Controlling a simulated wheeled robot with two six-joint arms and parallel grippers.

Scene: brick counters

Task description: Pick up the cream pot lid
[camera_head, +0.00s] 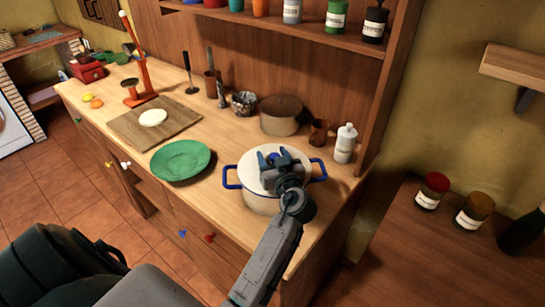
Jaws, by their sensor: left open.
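The cream pot lid (247,172) lies on a cream pot (262,203) with blue side handles, near the front edge of the wooden counter. I cannot tell whether the fingers touch the lid. My right gripper does not show.
A green plate (180,160) lies left of the pot. A brown pot (281,117), a small brown cup (318,133) and a white bottle (345,143) stand behind it. A cutting board (130,129) with a white round item (152,117) lies farther left. A shelf (300,33) overhangs the counter's back.

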